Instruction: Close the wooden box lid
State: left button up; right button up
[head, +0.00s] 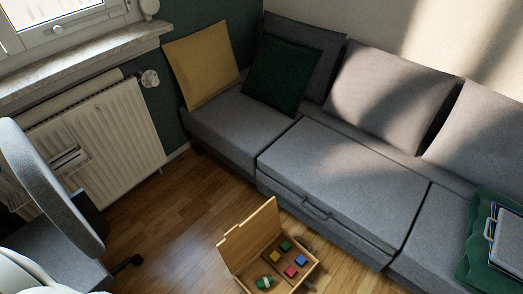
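The wooden box (305,277) stands on the floor at the bottom of the head view, partly cut off by the lower edge. Its lid (249,236) is open and stands up, tilted, along the box's back left side. Inside are several small colored blocks, including a blue block (290,271), a yellow block (274,257) and a red block (301,260). Green pieces also lie inside. Neither of my grippers shows in the head view.
A grey sofa (340,180) runs behind the box, close to it. A grey chair (50,190) stands at the left, before a white radiator (100,130). Wooden floor (170,225) left of the box is clear.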

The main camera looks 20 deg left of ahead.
aim_at(243, 241)
jog(key=u, duration=0.7)
